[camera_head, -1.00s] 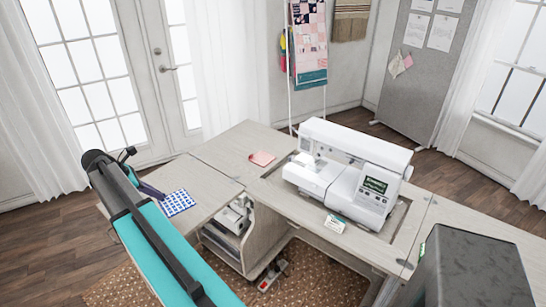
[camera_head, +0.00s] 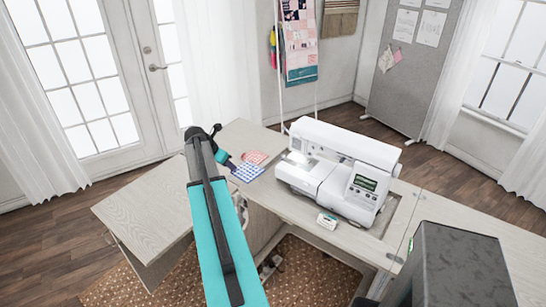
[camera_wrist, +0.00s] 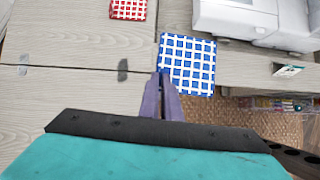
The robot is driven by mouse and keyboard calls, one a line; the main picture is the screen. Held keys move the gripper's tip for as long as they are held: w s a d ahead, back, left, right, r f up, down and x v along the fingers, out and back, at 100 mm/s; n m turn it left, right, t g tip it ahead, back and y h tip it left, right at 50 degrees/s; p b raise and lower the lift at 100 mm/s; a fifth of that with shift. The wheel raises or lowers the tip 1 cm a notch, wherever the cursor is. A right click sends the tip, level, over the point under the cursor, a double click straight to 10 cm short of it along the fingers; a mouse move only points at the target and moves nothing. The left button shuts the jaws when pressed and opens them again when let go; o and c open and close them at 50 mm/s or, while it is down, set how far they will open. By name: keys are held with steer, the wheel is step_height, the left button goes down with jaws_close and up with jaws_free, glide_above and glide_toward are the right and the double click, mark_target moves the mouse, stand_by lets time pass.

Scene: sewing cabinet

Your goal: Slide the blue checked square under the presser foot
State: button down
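The blue checked square (camera_head: 248,172) is near the left side of the white sewing machine (camera_head: 345,165), apart from it. It fills the upper middle of the wrist view (camera_wrist: 190,62), a little below and left of the machine's base (camera_wrist: 240,20). My gripper (camera_head: 231,164) is at the square's left edge. In the wrist view its purple fingers (camera_wrist: 163,76) are close together and pinch the square's lower left corner. The presser foot is too small to make out under the machine's left end.
A red checked square (camera_head: 256,157) lies just behind the blue one. A small white box (camera_head: 327,221) lies at the table's front edge by the machine. The left table leaf (camera_head: 140,205) is clear. A dark grey block (camera_head: 455,265) stands at front right.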

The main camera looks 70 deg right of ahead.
steer(key=s+d+p, duration=0.1)
steer(key=s+d, duration=0.9)
steer(key=s, duration=0.4)
steer(key=shift+s+d+n, duration=0.35)
steer(key=shift+d+n, duration=0.05)
steer(key=shift+d+f, duration=0.15)
steer(key=x, duration=0.1)
steer(key=b+x, duration=0.1)
steer(key=x, duration=0.1)
steer(key=shift+s+d+b, duration=0.1)
steer(key=shift+d+b, duration=0.2)
steer(key=shift+d, duration=0.05)
steer(key=shift+d+f, duration=0.25)
steer(key=shift+d, duration=0.1)
steer(key=shift+f, duration=0.3)
stand_by(0.7)
steer(key=shift+s+d+p, duration=0.25)
steer(key=shift+d+p, duration=0.1)
steer(key=shift+d, duration=0.6)
steer(key=shift+s+d+p, duration=0.25)
steer(key=shift+d+p, duration=0.1)
steer(key=shift+d, duration=0.6)
stand_by(1.0)
stand_by(0.7)
